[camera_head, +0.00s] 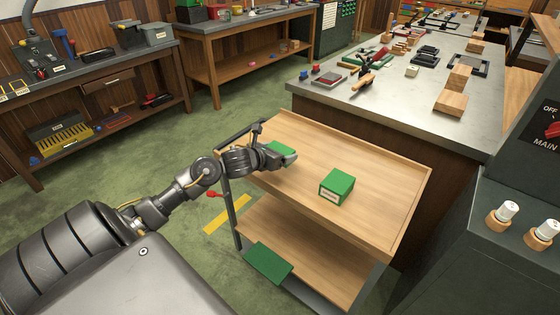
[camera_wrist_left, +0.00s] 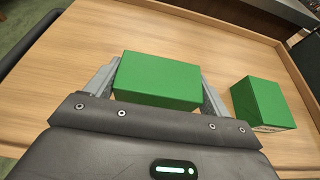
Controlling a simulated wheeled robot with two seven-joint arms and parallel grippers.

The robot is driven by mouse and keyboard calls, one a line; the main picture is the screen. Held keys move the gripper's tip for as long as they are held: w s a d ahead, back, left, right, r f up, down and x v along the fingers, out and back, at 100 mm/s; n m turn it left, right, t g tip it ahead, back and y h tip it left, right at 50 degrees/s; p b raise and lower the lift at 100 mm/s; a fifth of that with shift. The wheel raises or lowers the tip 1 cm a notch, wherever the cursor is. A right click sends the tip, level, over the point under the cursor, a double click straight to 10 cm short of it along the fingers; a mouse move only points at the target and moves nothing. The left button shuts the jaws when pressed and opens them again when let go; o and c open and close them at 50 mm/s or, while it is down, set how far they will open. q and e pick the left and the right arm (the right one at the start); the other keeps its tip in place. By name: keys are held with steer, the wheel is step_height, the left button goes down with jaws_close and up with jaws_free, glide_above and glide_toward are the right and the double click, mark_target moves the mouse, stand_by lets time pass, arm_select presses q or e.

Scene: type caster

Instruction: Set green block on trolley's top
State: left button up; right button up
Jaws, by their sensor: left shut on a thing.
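My left gripper (camera_head: 268,156) is over the left part of the trolley's wooden top (camera_head: 385,195). It is shut on a green block (camera_head: 283,149). In the left wrist view this block (camera_wrist_left: 158,80) sits between the two fingers, with the wooden top behind it. I cannot tell whether its underside touches the top. A second green block (camera_head: 337,186), with a white label on its front, stands on the top to the right, apart from the held one. It also shows in the left wrist view (camera_wrist_left: 262,103). My right gripper is not in view.
The trolley has a raised rim and a lower shelf (camera_head: 305,250), with a flat green piece (camera_head: 268,263) at its left front. A grey-topped workbench (camera_head: 400,105) with tools and wooden blocks stands behind. A dark cabinet (camera_head: 500,230) is at the right. The top's right side is clear.

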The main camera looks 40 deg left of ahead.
arm_select(q)
steer(key=shift+w+a+f, duration=0.2)
steer(key=shift+w+f, duration=0.1)
steer(key=shift+f, duration=0.15)
step_height(320, 180, down, 3)
steer(key=shift+r, duration=0.1)
